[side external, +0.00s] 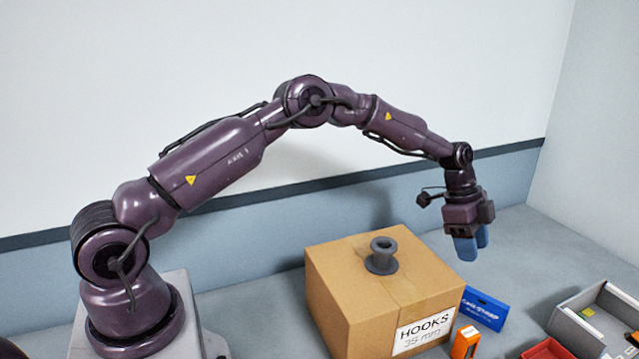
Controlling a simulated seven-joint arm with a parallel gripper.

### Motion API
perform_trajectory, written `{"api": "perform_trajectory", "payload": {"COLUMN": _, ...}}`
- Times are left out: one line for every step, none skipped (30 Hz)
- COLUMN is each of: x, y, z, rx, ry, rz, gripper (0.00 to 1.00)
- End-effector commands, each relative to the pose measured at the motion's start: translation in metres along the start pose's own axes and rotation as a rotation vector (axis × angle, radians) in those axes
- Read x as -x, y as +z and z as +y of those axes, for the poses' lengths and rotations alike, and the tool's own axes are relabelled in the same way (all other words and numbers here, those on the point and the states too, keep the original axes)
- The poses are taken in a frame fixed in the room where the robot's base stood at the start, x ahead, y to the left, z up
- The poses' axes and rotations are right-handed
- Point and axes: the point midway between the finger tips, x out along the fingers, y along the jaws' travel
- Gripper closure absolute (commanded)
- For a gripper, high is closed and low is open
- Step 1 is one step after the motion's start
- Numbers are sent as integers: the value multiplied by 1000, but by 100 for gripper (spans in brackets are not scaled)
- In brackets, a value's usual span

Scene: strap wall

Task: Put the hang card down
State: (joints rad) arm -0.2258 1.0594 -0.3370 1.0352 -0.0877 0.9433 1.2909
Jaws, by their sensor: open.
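A blue card with white lettering (484,308), which looks like the hang card, is on the grey surface by the right side of the cardboard box. Its left end is partly hidden behind the box, and I cannot tell whether it lies flat or leans. My gripper (474,246) points down with its blue fingers apart. It is empty and hangs above the card, with a clear gap between them.
A cardboard box (345,297) labelled "HOOKS 35 mm" stands left of the card, with a dark grey spool (381,256) on top. An orange box (465,343) is in front of the card. A grey tray (571,331) and a red bin (548,350) are at right.

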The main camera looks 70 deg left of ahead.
Motion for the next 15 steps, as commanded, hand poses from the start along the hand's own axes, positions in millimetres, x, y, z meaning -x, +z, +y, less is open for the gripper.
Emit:
{"api": "perform_trajectory", "payload": {"x": 13, "y": -6, "z": 3, "rx": 6, "ry": -12, "rz": -9, "gripper": 55}}
{"api": "perform_trajectory", "payload": {"x": 22, "y": -10, "z": 6, "rx": 14, "ry": -20, "rz": -17, "gripper": 55}}
{"api": "perform_trajectory", "payload": {"x": 35, "y": -15, "z": 12, "rx": 30, "ry": -32, "rz": -30, "gripper": 55}}
{"api": "perform_trajectory", "payload": {"x": 48, "y": -18, "z": 17, "rx": 45, "ry": -44, "rz": -41, "gripper": 55}}
{"api": "perform_trajectory", "payload": {"x": 61, "y": -22, "z": 24, "rx": 64, "ry": -57, "rz": -52, "gripper": 55}}
{"api": "perform_trajectory", "payload": {"x": 79, "y": -26, "z": 34, "rx": 94, "ry": -76, "rz": -69, "gripper": 55}}
{"api": "perform_trajectory", "payload": {"x": 92, "y": -29, "z": 42, "rx": 117, "ry": -91, "rz": -81, "gripper": 55}}
{"api": "perform_trajectory", "payload": {"x": 106, "y": -31, "z": 51, "rx": 143, "ry": -107, "rz": -91, "gripper": 55}}
{"api": "perform_trajectory", "payload": {"x": 123, "y": -32, "z": 63, "rx": 180, "ry": -131, "rz": -104, "gripper": 55}}
{"api": "perform_trajectory", "payload": {"x": 136, "y": -32, "z": 72, "rx": 208, "ry": -149, "rz": -112, "gripper": 55}}
{"api": "perform_trajectory", "payload": {"x": 147, "y": -32, "z": 82, "rx": 236, "ry": -166, "rz": -119, "gripper": 55}}
{"api": "perform_trajectory", "payload": {"x": 163, "y": -32, "z": 95, "rx": 276, "ry": -192, "rz": -127, "gripper": 55}}
{"api": "perform_trajectory", "payload": {"x": 174, "y": -30, "z": 106, "rx": 307, "ry": -210, "rz": -131, "gripper": 55}}
{"api": "perform_trajectory", "payload": {"x": 185, "y": -28, "z": 116, "rx": 338, "ry": -230, "rz": -133, "gripper": 55}}
{"api": "perform_trajectory", "payload": {"x": 198, "y": -25, "z": 131, "rx": 382, "ry": -256, "rz": -135, "gripper": 55}}
